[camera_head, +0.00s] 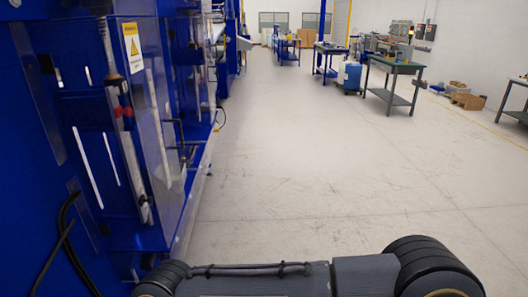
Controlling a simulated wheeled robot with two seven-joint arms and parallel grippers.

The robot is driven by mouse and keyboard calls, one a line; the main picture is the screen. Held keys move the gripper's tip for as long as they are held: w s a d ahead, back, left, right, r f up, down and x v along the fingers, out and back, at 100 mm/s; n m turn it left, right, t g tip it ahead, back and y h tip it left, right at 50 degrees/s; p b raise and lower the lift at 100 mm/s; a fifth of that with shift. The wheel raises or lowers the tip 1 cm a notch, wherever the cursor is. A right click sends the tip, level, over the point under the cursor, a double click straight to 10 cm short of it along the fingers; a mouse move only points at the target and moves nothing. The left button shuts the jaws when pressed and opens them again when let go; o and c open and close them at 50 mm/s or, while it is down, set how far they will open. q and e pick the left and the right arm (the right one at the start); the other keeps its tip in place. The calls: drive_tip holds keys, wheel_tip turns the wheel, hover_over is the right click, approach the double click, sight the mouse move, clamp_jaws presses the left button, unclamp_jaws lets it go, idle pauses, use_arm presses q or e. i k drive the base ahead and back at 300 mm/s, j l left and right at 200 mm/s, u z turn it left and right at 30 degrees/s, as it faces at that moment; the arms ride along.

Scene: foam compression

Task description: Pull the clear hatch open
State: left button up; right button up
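The clear hatch (158,120) is on the blue machine at the left side of the head view. It is a tall see-through panel with a yellow warning label (132,47) near its top. A rod with red parts (124,112) runs steeply down along it. I cannot tell whether the hatch is shut or ajar. Dark grey links of my own arm cross the bottom of the view, below and to the right of the hatch. Neither of my grippers shows, so what they hold is hidden.
The blue machine (25,120) fills the left side, with black cables (62,240) at its lower left. The pale floor (300,150) right of it is wide and clear. A green-topped table (396,66), a blue container (350,76) and other benches stand farther back.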

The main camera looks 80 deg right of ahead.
sight(183, 152)
drive_tip(key=z, duration=2.15)
drive_tip(key=u, duration=0.4)
drive_tip(key=i+l+u, duration=0.15)
drive_tip(key=u, duration=0.2)
drive_tip(key=i+l+u, duration=0.1)
drive_tip(key=u, duration=0.3)
drive_tip(key=i+l+u, duration=0.1)
drive_tip(key=l+u, duration=0.25)
drive_tip(key=i+l+u, duration=0.2)
drive_tip(key=l+u, duration=0.2)
drive_tip(key=l, duration=0.8)
drive_tip(key=l+u, duration=0.45)
drive_tip(key=l, duration=3)
